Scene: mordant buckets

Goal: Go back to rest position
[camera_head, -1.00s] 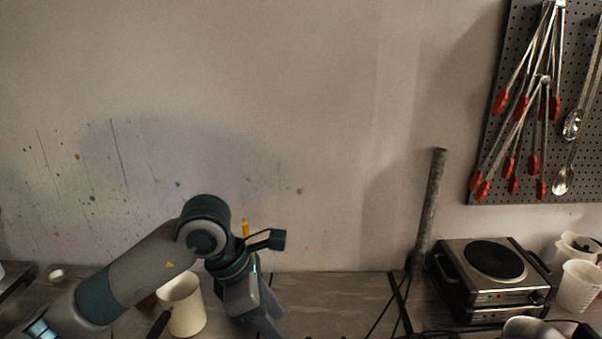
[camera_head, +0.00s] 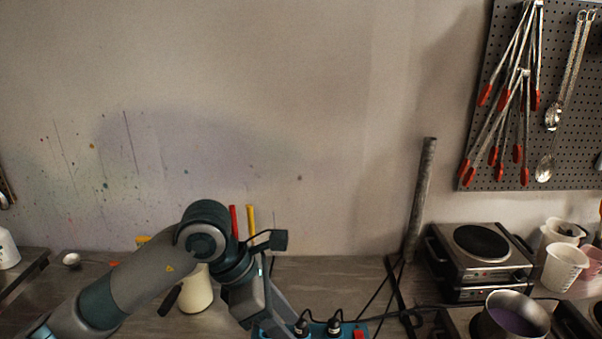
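My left arm comes in from the lower left, and its gripper (camera_head: 268,312) points down near the bottom middle of the head view. The fingers show edge-on beside a blue power strip (camera_head: 345,329), with their tips at the lower edge, so I cannot tell if they are open or shut. A cream mug or jug (camera_head: 197,292) with a dark handle stands behind my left forearm, partly hidden, apart from the fingers. My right arm and gripper are not in view.
A hot plate (camera_head: 481,245) stands at the right, with a steel pot of purple liquid (camera_head: 512,317) in front and white beakers (camera_head: 564,267) beside it. A grey pipe (camera_head: 421,198) leans on the wall. Black cables (camera_head: 392,290) cross the counter.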

